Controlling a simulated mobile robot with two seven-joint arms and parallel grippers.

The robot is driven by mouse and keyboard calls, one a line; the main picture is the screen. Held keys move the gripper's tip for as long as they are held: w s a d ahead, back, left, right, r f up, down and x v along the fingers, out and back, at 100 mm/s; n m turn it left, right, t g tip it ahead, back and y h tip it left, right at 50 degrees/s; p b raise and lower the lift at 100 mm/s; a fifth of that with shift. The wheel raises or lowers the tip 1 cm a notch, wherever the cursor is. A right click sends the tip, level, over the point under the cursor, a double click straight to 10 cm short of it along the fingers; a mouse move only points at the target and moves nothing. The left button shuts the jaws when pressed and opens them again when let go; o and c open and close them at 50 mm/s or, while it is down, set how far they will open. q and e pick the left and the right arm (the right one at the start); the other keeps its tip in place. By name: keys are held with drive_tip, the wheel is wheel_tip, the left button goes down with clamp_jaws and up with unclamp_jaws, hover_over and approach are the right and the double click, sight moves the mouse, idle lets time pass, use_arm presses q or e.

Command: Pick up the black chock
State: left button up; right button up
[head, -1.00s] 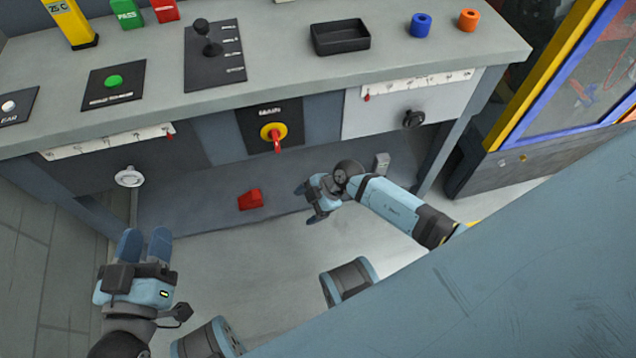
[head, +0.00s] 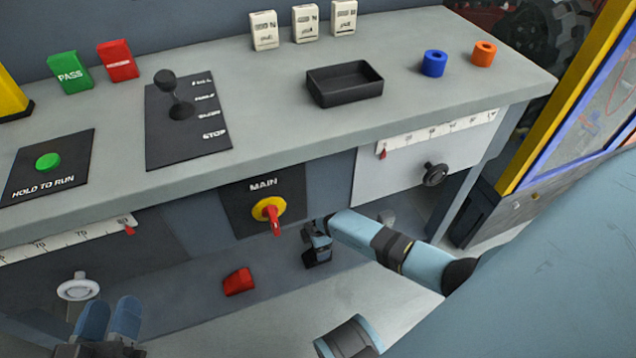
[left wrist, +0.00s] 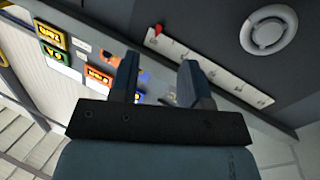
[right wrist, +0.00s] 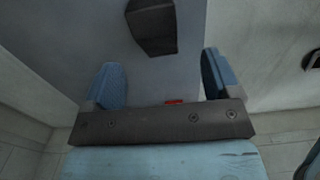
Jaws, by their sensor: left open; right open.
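A black chock (right wrist: 152,25) shows at the top of the right wrist view as a dark block, ahead of the fingers. My right gripper (head: 316,240) is open, low by the console's lower front. Its fingers (right wrist: 160,72) are spread with nothing between their tips, and the chock is beyond them. In the head view I cannot tell the chock apart from the dark parts of the right gripper. My left gripper (head: 111,306) is open and empty at the lower left, near a white handwheel (head: 77,288). It also shows in the left wrist view (left wrist: 160,72).
A red block (head: 239,281) lies left of my right gripper, under the red-and-yellow MAIN switch (head: 268,209). The console top (head: 270,110) overhangs this area and carries a black tray (head: 344,84) and a lever (head: 175,100). A hand knob (head: 435,174) juts out at right.

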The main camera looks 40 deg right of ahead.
drive_tip(key=shift+f+b, duration=0.6)
drive_tip(key=shift+f, duration=0.8)
drive_tip(key=f+b, duration=0.1)
drive_tip(key=f, duration=0.1)
drive_tip(key=f+b, duration=0.1)
drive_tip(key=shift+w+d+f+b, duration=0.1)
drive_tip(key=shift+d+f+b, duration=0.15)
drive_tip(key=shift+f+b, duration=0.1)
drive_tip(key=shift+f, duration=0.25)
drive_tip(key=shift+r, duration=0.1)
use_arm(q)
drive_tip(key=shift+w+a+f+m, duration=0.2)
drive_tip(key=shift+w+f+m, duration=0.2)
drive_tip(key=shift+f+m, duration=0.15)
drive_tip(key=shift+w+a+f+m, duration=0.15)
drive_tip(key=shift+w+f+m, duration=0.2)
drive_tip(key=shift+f+m, duration=0.15)
use_arm(e)
drive_tip(key=c, duration=1.2)
